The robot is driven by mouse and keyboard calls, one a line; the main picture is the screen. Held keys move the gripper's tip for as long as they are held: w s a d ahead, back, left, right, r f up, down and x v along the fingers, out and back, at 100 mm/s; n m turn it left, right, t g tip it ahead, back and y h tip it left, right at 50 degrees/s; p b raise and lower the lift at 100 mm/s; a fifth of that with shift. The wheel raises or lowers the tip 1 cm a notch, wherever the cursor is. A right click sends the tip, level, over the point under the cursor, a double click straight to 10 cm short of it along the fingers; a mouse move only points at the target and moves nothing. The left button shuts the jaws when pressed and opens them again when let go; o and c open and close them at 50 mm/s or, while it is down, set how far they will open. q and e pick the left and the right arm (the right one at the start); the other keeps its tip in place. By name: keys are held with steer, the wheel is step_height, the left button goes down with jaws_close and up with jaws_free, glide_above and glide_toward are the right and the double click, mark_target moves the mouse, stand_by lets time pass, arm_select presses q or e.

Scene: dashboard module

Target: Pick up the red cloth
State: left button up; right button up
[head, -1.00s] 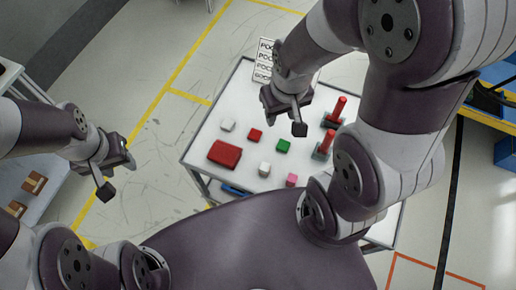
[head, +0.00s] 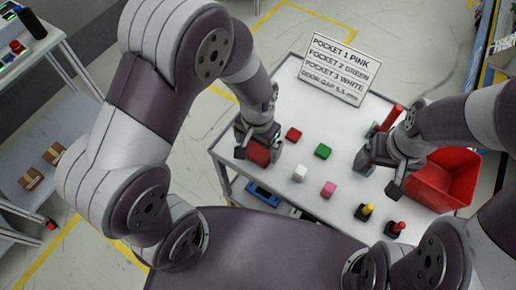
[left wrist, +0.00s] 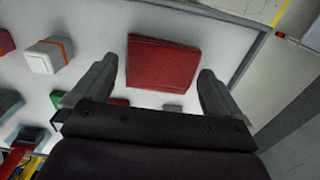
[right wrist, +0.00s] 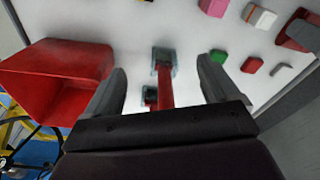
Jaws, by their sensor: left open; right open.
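The red cloth (head: 259,153) is a flat, folded red square on the white table, partly hidden by my left gripper in the head view. In the left wrist view the cloth (left wrist: 163,62) lies just beyond and between the fingertips. My left gripper (head: 257,150) is over it, open and empty; its two fingers also show in the left wrist view (left wrist: 156,86). My right gripper (head: 379,174) is open over the table's right part, near a red-handled part (right wrist: 164,92) that shows between its fingers in the right wrist view. I see no contact with that part.
Small blocks lie nearby: red (head: 294,133), green (head: 323,151), white (head: 300,173) and pink (head: 328,189). A red bin (head: 452,172) stands at the right. A sign (head: 335,68) is at the back.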

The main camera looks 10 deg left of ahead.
arm_select(q)
steer(key=shift+w+f, duration=0.1)
steer(key=shift+f, duration=0.75)
steer(key=c, duration=0.7)
steer(key=shift+r, duration=0.1)
